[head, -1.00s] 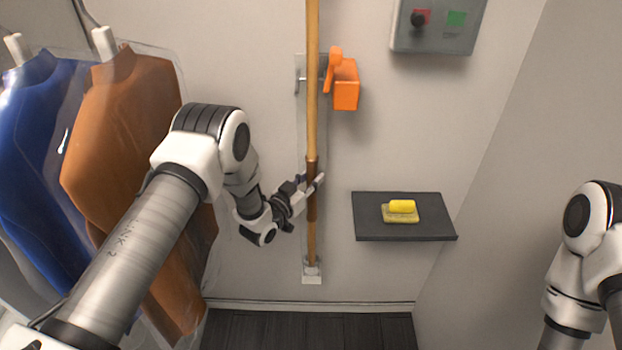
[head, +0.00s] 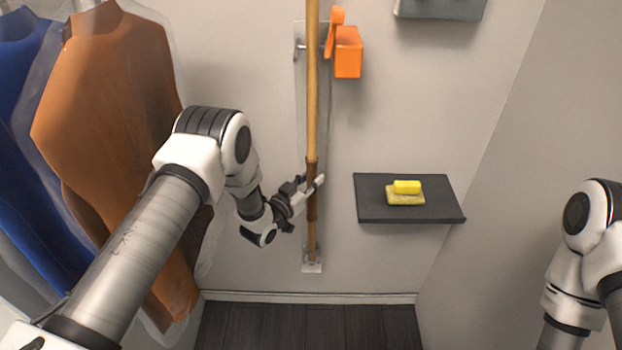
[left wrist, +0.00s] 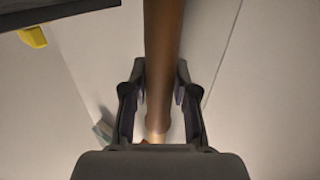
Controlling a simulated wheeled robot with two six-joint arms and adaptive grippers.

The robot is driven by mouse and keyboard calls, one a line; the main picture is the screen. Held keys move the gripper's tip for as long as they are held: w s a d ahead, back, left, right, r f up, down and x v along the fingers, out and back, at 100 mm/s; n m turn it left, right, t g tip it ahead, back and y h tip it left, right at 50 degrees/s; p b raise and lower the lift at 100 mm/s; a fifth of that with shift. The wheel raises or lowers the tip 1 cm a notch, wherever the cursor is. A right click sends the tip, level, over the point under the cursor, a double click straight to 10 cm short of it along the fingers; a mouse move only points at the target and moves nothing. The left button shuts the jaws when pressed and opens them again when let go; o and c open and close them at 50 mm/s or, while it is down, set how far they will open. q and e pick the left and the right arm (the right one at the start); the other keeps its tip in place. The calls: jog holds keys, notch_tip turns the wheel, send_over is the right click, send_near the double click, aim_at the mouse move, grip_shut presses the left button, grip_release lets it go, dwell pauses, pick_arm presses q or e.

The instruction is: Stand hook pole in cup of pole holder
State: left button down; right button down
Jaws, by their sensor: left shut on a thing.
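The hook pole (head: 312,110) is a long, thin wooden rod with a darker brown grip; it stands about upright and its top is out of view. My left gripper (head: 314,186) is shut on the brown grip, which also runs between the fingers in the left wrist view (left wrist: 163,60). The pole holder (head: 300,100) is a pale narrow plate on the wall behind the pole, with a metal bracket near its top. Its cup (head: 311,267) is at the plate's foot. The pole's lower end overlaps the cup in the head view; I cannot tell whether it is inside. My right gripper is out of view.
An orange box (head: 348,52) is on the wall right of the pole. A dark shelf (head: 440,205) with a yellow sponge (head: 406,192) juts out lower right. Covered garments (head: 110,130) hang at the left, close to my left arm. A grey control box (head: 440,8) is at the top.

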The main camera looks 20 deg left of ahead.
pick_arm(q)
jog(key=c, duration=0.8)
grip_release()
jog(key=v, duration=1.2)
jog(key=s+d+f+n+g+y, duration=0.1)
jog(key=s+d+f+g+y, duration=0.15)
jog(key=s+f+g, duration=0.7)
jog(key=s+a+f+n+g+y, duration=0.1)
jog(key=s+f+g, duration=0.1)
jog(key=s, duration=0.6)
jog(key=s+a+f+n+g+y, duration=0.1)
jog(key=s+f+g, duration=0.1)
jog(key=s, duration=0.6)
jog(key=s+a+f+n+g+y, duration=0.1)
jog(key=s+f+g, duration=0.2)
jog(key=s, duration=0.5)
jog(key=shift+s+a, duration=0.1)
jog(key=shift+s, duration=0.3)
